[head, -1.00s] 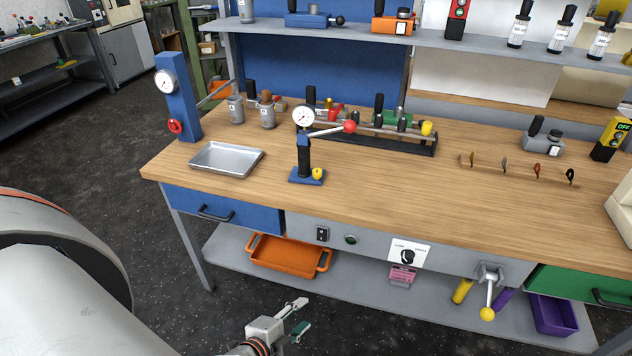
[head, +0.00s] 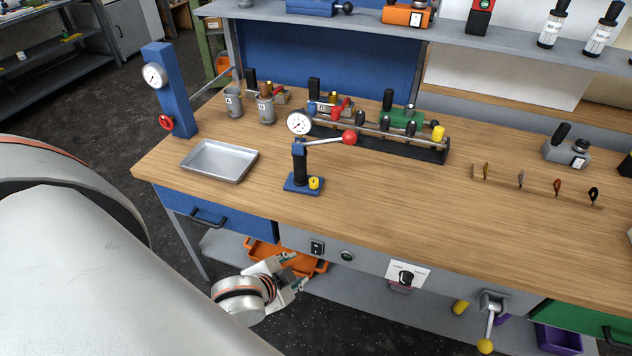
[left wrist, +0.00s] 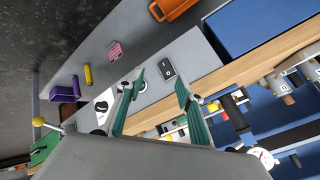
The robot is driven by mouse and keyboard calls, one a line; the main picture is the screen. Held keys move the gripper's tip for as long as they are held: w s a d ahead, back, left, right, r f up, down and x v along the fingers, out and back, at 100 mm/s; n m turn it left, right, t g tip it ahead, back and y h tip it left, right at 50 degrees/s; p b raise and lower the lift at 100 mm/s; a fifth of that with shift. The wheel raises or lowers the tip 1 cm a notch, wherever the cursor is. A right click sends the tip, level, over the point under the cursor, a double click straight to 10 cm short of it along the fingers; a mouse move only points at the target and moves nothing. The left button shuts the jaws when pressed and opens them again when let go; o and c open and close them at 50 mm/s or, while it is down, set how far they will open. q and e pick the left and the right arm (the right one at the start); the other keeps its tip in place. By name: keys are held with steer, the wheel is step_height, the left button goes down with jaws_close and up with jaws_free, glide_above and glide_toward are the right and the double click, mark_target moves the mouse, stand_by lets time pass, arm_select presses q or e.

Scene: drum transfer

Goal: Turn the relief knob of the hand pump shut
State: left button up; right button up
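The hand pump (head: 299,165) stands upright on the bench, with a black body, blue base, white dial gauge and a lever ending in a red ball. Its yellow knob (head: 314,183) sits on the right of the base. In the left wrist view the sideways pump (left wrist: 236,112) shows beyond the fingers, with the yellow knob (left wrist: 213,107) small beside it. My left gripper (head: 297,273) is in front of the bench, below the top's front edge and apart from the pump. Its fingers (left wrist: 160,79) are spread with nothing between them. My right gripper is not in view.
A metal tray (head: 218,161) lies left of the pump, and a blue column (head: 172,95) with a gauge and red knob stands behind it. A black rack (head: 380,143) is behind the pump. The wooden top (head: 400,205) is clear in front. An orange bin (head: 262,250) sits on the lower shelf.

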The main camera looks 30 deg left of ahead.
mark_target(314, 186)
arm_select(q)
steer(key=w+d+r+t+h+p, duration=0.1)
steer(key=w+d+r+t+h, duration=0.1)
steer(key=w+d+r+t, duration=0.35)
steer(key=w+d+r+t+h+p, duration=0.1)
steer(key=w+d+r+t+h, duration=0.15)
steer(key=w+d+r, duration=0.5)
steer(key=w+a+f+n+y, duration=0.1)
steer(key=a+n+y, duration=0.2)
steer(key=a, duration=0.1)
steer(key=w+a+n+y, duration=0.2)
steer(key=a+n+y, duration=0.2)
steer(key=w+a+f+n+y, duration=0.1)
steer(key=w+a+n+y, duration=0.1)
steer(key=a+n+y, duration=0.1)
steer(key=shift+a+f+n+t+y, duration=0.4)
steer(key=shift+n+y, duration=0.15)
steer(key=shift+n, duration=0.15)
steer(key=a+f+n+g+y, duration=0.1)
steer(key=s+a+f+n+g+y, duration=0.2)
steer(key=f, duration=0.1)
steer(key=shift+a+n+g+y, duration=0.3)
steer(key=shift+s+a+f, duration=0.15)
steer(key=shift+a+f, duration=0.1)
steer(key=shift+f, duration=0.05)
steer(key=shift+a+g, duration=0.2)
steer(key=shift+g, duration=0.1)
steer(key=x, duration=0.7)
steer(key=shift+a, duration=0.1)
jaws_close()
